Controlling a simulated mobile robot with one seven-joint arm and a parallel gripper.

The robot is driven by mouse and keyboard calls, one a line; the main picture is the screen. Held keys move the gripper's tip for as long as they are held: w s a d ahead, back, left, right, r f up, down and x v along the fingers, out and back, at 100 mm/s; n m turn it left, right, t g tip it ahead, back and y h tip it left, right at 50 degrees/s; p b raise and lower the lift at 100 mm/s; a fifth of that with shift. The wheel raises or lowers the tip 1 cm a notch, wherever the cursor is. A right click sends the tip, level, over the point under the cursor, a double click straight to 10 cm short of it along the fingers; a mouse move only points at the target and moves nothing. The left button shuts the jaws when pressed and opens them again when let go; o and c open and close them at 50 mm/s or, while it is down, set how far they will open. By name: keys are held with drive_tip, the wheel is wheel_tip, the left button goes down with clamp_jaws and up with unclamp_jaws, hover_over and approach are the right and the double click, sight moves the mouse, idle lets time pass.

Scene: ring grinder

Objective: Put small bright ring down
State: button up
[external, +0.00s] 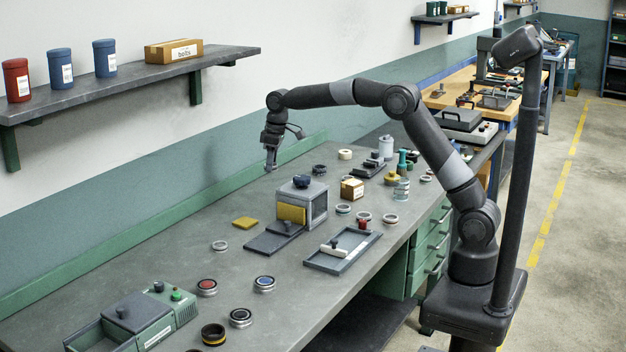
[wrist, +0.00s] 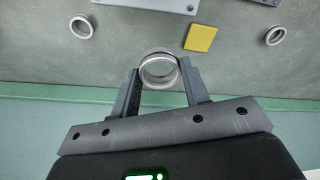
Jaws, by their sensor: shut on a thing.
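My gripper (external: 271,168) is over the back of the grey bench, close to the green strip along the wall. In the wrist view its two fingers (wrist: 159,82) are shut on a small bright ring (wrist: 158,54), which sits between the fingertips. In the external view the held ring is too small to make out. I cannot tell whether it touches the bench or hangs just above it.
A yellow pad (external: 245,223) and a loose ring (external: 220,245) lie on the bench (external: 185,270). A grey box (external: 314,205) with a dark knob stands nearby. A green back strip (external: 120,247) runs along the wall.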

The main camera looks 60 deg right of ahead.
wheel_tip(320, 180, down, 4)
hover_over(244, 221)
drive_tip(key=f, duration=0.7)
drive_tip(key=shift+s+f, duration=0.1)
drive_tip(key=shift+s, duration=0.2)
drive_tip(key=shift+d+f, duration=0.1)
drive_tip(key=shift+f, duration=1.8)
drive_tip(key=shift+f, duration=0.1)
drive_tip(key=o, duration=1)
drive_tip(key=r, duration=0.4)
drive_tip(key=s+r, duration=0.1)
drive_tip(key=r, duration=0.7)
drive_tip(key=shift+s+d+r, duration=0.1)
drive_tip(key=shift+s+d, duration=0.25)
